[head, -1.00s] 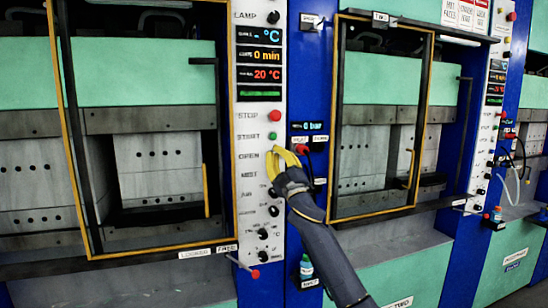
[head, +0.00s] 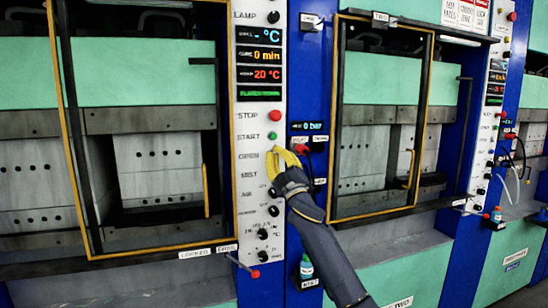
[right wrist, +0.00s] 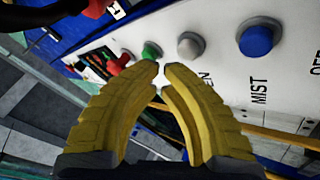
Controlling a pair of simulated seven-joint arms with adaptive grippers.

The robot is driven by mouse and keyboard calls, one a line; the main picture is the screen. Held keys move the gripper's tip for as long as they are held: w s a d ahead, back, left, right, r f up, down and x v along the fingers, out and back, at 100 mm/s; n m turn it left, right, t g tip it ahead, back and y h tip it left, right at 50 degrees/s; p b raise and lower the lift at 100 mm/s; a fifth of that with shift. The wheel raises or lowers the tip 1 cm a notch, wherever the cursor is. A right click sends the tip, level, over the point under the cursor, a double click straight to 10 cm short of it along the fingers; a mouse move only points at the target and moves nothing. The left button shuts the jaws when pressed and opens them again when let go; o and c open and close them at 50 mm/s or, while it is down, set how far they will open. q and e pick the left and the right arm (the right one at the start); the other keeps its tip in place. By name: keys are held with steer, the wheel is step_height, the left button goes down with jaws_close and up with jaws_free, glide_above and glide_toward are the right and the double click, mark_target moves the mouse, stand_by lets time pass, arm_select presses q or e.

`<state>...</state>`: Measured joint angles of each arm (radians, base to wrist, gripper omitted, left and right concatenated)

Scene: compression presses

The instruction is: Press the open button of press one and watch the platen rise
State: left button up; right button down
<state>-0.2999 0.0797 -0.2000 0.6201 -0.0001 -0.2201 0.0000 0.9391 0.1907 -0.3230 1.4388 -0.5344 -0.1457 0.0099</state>
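Press one (head: 105,160) stands at the left of the head view, its gold-framed door across its front. Its grey platen (head: 150,120) and the block below (head: 158,160) show with no clear shift. My right gripper (head: 272,156) is at press one's control panel, beside the OPEN label. It hides the open button there. In the right wrist view the gripper (right wrist: 163,68) has its fingertips almost together with nothing between them. The grey-white open button (right wrist: 190,45) shows just beyond the tips and looks apart from them; exact contact cannot be told. My left gripper is not in view.
The red stop button (head: 274,116) and green start button (head: 272,135) sit above the gripper. The blue mist button (right wrist: 255,38) is beside the open button. Press two (head: 385,150) stands to the right. A red-tipped lever (head: 254,273) juts out below the panel.

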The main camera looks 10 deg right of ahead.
steer(key=shift+w, duration=0.1)
steer(key=shift+w+a, duration=0.1)
steer(key=shift+w, duration=0.2)
